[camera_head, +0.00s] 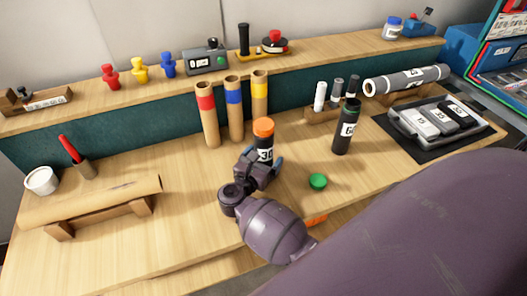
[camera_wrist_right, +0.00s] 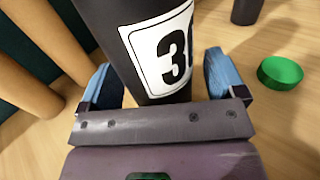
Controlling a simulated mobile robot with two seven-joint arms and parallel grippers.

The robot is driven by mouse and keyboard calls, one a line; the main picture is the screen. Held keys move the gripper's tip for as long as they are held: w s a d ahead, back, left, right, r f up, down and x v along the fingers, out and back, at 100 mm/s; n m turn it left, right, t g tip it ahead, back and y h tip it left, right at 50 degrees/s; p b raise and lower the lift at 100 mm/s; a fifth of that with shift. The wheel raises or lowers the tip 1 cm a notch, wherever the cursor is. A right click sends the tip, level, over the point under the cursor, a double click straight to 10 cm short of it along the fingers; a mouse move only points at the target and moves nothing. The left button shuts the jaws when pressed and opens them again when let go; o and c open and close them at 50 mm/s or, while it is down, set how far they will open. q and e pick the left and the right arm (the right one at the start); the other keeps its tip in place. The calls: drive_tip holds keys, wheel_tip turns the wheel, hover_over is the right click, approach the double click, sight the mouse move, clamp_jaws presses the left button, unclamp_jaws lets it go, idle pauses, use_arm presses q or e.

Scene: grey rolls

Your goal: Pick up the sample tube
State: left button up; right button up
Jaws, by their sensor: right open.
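A black tube with an orange cap and a white label reading "30" (camera_head: 264,141) stands upright on the wooden bench near the middle. It fills the upper middle of the right wrist view (camera_wrist_right: 120,42), where its cap is out of frame. My right gripper (camera_head: 262,166) is open, its blue-tipped fingers on either side of this tube's lower part. In the right wrist view (camera_wrist_right: 158,82) a gap shows beside the left finger. Another black tube with a white label (camera_head: 345,130) stands upright farther right. My left gripper is not in view.
A green cap (camera_head: 318,181) lies right of the gripper. Cardboard tubes with red, blue and yellow bands (camera_head: 234,108) stand close behind. A small-tube rack (camera_head: 323,113), a grey tray (camera_head: 436,124) and a cardboard half-roll on a wooden stand (camera_head: 90,201) are farther off.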

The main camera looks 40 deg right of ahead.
drive_tip(key=c, duration=1.1)
drive_tip(key=shift+o, duration=0.2)
